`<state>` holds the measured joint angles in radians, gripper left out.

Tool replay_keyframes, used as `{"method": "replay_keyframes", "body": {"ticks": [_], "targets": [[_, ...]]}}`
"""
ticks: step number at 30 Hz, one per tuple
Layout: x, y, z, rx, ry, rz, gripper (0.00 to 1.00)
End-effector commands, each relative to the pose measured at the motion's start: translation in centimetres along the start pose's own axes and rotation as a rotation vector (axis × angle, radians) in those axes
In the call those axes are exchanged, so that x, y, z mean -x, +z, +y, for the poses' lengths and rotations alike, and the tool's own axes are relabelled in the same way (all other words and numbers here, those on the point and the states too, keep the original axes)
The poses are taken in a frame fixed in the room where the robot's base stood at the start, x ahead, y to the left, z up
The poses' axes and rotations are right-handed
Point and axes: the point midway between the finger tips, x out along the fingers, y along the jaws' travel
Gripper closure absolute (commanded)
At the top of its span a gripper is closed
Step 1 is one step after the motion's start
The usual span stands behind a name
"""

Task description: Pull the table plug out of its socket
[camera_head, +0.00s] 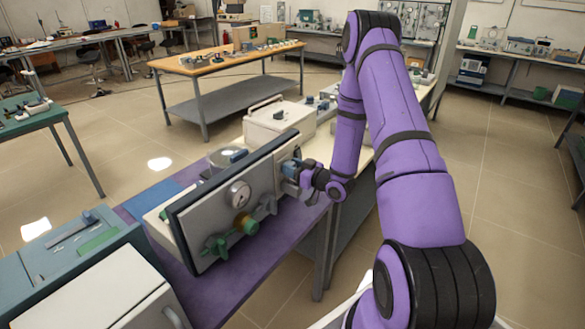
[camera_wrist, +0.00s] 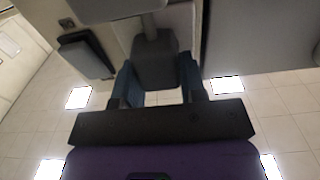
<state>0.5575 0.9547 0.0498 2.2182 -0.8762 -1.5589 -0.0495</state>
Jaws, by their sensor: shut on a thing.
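My gripper (camera_head: 290,171) is at the right end of the grey panel on the purple-topped table, in the head view. In the wrist view its two blue fingers (camera_wrist: 157,82) stand on both sides of a dark grey block, which looks like the table plug (camera_wrist: 155,62), and are shut on it. A short grey stem runs from the block towards a light grey part at the top edge. I cannot tell whether that part is the socket or whether the plug is seated. The plug is not clear in the head view.
The grey panel (camera_head: 262,181) with a gauge (camera_head: 238,194) and green valves (camera_head: 216,245) stands beside my gripper. A white box (camera_head: 279,125) stands behind it. A dark box (camera_wrist: 87,55) shows left in the wrist view. Floor right of my arm is open.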

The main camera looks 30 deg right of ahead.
Motion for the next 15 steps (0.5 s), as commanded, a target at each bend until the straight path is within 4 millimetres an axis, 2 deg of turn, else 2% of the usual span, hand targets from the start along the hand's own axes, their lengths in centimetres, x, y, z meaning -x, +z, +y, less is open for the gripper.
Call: {"method": "replay_keyframes", "body": {"ticks": [2, 9, 15], "targets": [[0.4, 0.0, 0.0, 0.0, 0.001, -0.001, 1.0], [3.7, 0.0, 0.1, -0.001, 0.003, -0.001, 1.0], [4.0, 0.0, 0.0, -0.001, 0.001, -0.001, 1.0]]}}
